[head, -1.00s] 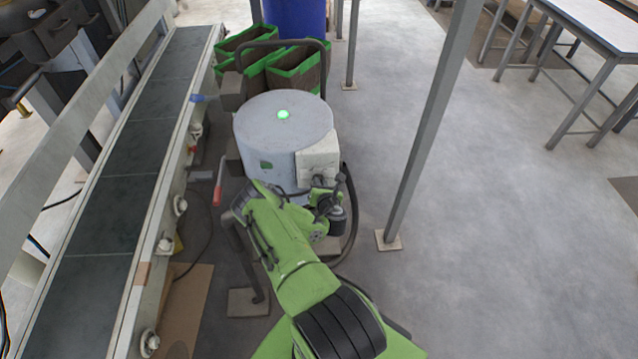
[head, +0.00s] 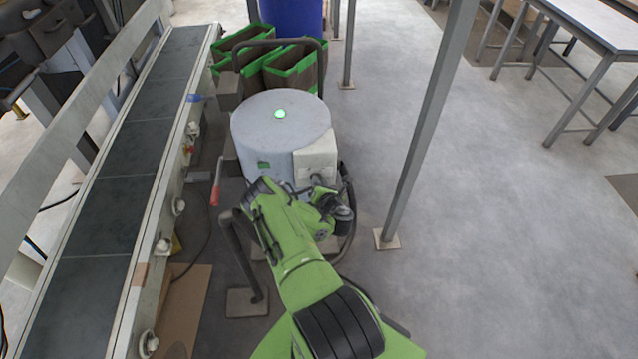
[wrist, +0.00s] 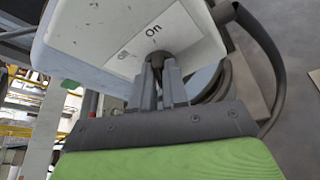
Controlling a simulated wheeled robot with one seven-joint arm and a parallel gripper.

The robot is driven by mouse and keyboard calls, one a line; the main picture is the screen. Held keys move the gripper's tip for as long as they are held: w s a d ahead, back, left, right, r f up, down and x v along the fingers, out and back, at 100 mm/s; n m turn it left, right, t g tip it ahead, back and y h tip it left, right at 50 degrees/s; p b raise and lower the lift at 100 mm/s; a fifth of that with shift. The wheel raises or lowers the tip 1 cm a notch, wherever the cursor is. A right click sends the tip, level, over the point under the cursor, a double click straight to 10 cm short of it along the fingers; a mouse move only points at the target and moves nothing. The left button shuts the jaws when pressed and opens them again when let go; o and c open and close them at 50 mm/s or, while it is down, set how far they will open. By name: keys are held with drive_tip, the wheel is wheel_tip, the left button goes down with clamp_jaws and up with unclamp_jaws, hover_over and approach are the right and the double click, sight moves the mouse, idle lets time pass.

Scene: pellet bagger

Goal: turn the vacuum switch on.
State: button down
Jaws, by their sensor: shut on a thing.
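The vacuum is a light grey drum (head: 262,125) with a lit green lamp (head: 280,114) on its lid. A pale switch box (head: 316,160) sits on its right front side. In the wrist view, the box's plate (wrist: 150,38) carries the words "On" and "Off", with "On" nearer the switch. The dark switch (wrist: 158,62) sticks out at the lower edge of the plate. My gripper (wrist: 160,75) is shut on the switch, with a finger on each side of it. In the head view, my arm hides most of the switch and fingers.
A conveyor (head: 120,150) runs along the left. A grey post (head: 425,130) stands on the floor to the right. Green-edged bins (head: 290,68) and a blue barrel (head: 292,17) are behind the vacuum. A dark hose (wrist: 262,45) curves beside the box.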

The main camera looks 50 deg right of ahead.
drive_tip(key=c, duration=1.1)
unclamp_jaws()
drive_tip(key=shift+c, duration=0.2)
